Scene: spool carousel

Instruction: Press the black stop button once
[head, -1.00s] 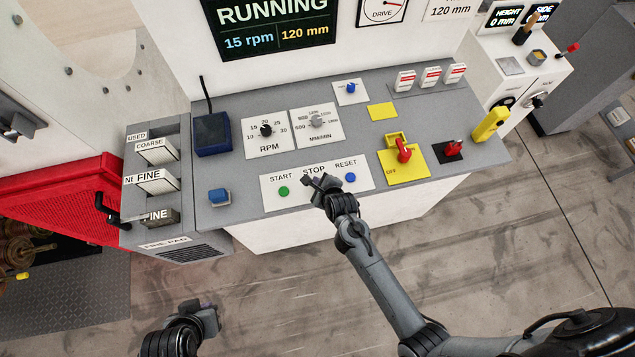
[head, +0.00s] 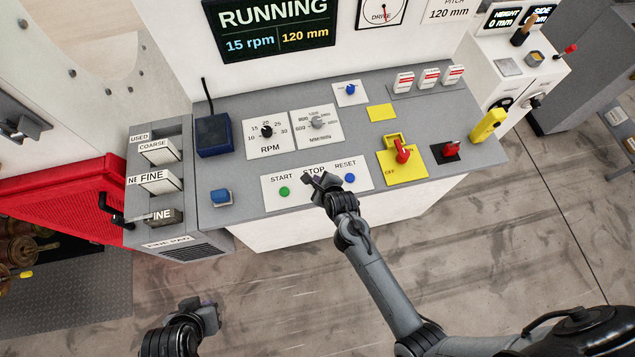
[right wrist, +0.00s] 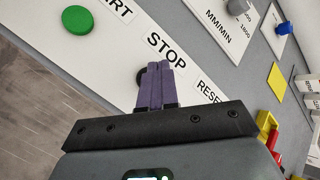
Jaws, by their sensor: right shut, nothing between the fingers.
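The white button plate (head: 265,197) on the console carries the labels START, STOP and RESET. The black stop button (right wrist: 139,77) shows only in part in the right wrist view, just behind the fingertips of my right gripper (right wrist: 163,75). Those purple fingers are shut and empty, over the plate below the STOP label. I cannot tell whether they touch the button. In the head view my right gripper (head: 318,181) hides the stop button. My left gripper (head: 200,312) is at the bottom left, away from the console, and its jaws do not show clearly.
The green start button (head: 284,192) and blue reset button (head: 350,178) flank my right gripper. A yellow plate with a red switch (head: 402,152) is to the right. The screen (head: 272,30) reads RUNNING, 15 rpm, 120 mm. A blue box (head: 212,135) stands at left.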

